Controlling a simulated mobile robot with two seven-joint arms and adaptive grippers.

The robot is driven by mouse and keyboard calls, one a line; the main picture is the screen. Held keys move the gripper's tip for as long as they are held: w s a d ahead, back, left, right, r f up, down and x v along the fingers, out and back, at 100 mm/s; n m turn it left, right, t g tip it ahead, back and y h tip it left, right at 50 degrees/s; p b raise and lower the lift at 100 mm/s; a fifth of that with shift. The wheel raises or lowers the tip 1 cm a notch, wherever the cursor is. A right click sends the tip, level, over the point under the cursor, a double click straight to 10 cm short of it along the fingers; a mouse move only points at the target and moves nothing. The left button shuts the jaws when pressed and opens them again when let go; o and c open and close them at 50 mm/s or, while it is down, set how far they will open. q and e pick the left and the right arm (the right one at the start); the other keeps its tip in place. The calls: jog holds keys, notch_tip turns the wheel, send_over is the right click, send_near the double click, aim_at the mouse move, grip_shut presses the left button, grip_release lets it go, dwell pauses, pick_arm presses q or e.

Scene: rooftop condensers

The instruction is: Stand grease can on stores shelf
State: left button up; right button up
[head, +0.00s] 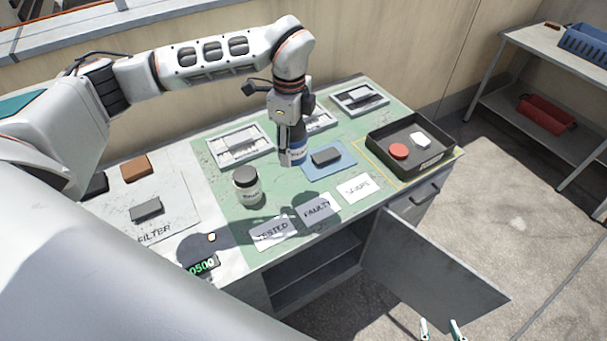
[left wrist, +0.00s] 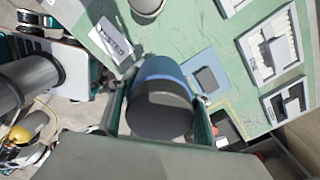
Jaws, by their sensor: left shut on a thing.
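My left gripper (head: 292,145) is shut on a can with a blue band (head: 293,153), held upright above the green bench mat. In the left wrist view the can's dark grey end (left wrist: 160,112) sits between the two fingers, with its blue side (left wrist: 165,68) beyond. Its label cannot be read. Below the bench top an open cabinet (head: 315,275) shows an inner shelf, partly in shadow; I see no sign naming it as the stores shelf. My right gripper (head: 441,331) shows only its fingertips at the bottom edge, apart and empty.
A dark-lidded jar (head: 247,187) stands left of the held can. TESTED, FAULTY and SCRAP cards line the front. A black tray (head: 450,160) holds a red disc. The cabinet door (head: 430,275) swings out into the floor space. A grey rack (head: 500,100) stands far right.

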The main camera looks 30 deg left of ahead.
aim_at(294, 194)
pick_arm(q)
notch_tip(294, 194, down, 16)
jog(key=shift+r+p, duration=0.2)
jog(key=shift+p, duration=0.1)
jog(key=shift+f, duration=0.1)
jog(key=o, duration=1.1)
jog(key=shift+f, duration=0.1)
jog(key=o, duration=0.3)
